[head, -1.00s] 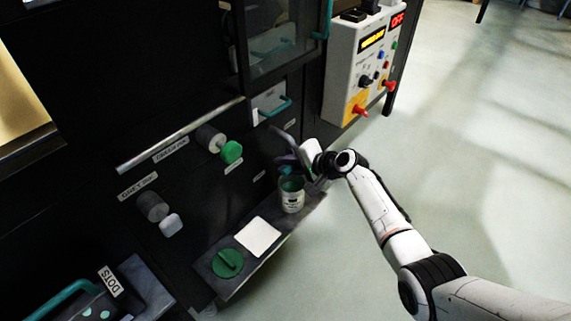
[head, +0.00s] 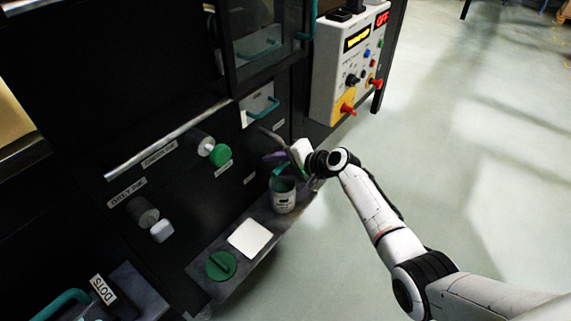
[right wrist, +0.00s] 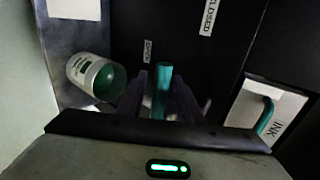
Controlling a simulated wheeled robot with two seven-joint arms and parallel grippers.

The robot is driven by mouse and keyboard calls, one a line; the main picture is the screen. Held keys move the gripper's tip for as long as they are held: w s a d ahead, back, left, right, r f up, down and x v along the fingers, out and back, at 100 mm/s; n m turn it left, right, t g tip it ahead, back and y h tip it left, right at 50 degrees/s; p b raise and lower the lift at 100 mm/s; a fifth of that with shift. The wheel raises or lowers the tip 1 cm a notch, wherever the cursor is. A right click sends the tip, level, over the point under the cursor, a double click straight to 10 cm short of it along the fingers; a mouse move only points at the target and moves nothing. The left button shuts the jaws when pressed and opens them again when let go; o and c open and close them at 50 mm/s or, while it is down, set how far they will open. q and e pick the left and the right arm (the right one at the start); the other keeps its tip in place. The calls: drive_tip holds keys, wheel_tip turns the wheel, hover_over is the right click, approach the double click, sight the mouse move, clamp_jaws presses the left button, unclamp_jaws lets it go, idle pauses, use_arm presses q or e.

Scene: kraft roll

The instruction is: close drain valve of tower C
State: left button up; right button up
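A teal handle (right wrist: 162,90) stands out from the dark panel in the right wrist view. It lies between the two dark fingers of my right gripper (right wrist: 160,98), with a narrow gap showing at its left side. The fingers look apart, around the handle rather than clamped on it. In the head view my right gripper (head: 283,158) is at the dark cabinet front, just behind a can, and the handle is mostly hidden there. A white label reading CLOSED (right wrist: 208,16) is on the panel; a smaller label (right wrist: 148,51) is too small to read. My left gripper is not in view.
An open can (head: 284,195) with green inside stands on a narrow shelf beside my gripper, with a white card (head: 250,238) and a green round lid (head: 221,265). Green and white knobs project from the cabinet. A control box (head: 350,70) stands behind. The floor at right is clear.

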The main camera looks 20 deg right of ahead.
sight(285, 166)
drive_tip(key=p+v, duration=0.2)
drive_tip(key=v, duration=0.7)
drive_tip(key=shift+s+d+r+p, duration=0.15)
drive_tip(key=shift+s+r+p, duration=0.1)
drive_tip(key=shift+p, duration=0.1)
drive_tip(key=shift+f, duration=0.1)
drive_tip(key=s+f+n+g+h, duration=0.1)
drive_tip(key=s+f+n+h, duration=0.35)
drive_tip(key=s+f, duration=0.9)
drive_tip(key=s+a+n, duration=0.2)
drive_tip(key=s+n, duration=0.2)
drive_tip(key=s, duration=0.5)
drive_tip(key=s+a+r+n, duration=0.1)
drive_tip(key=s+a+n, duration=0.1)
drive_tip(key=s+n, duration=0.3)
drive_tip(key=s, duration=0.4)
drive_tip(key=shift+a+r+y, duration=0.3)
drive_tip(key=shift+a+y, duration=0.05)
drive_tip(key=shift+a, duration=0.05)
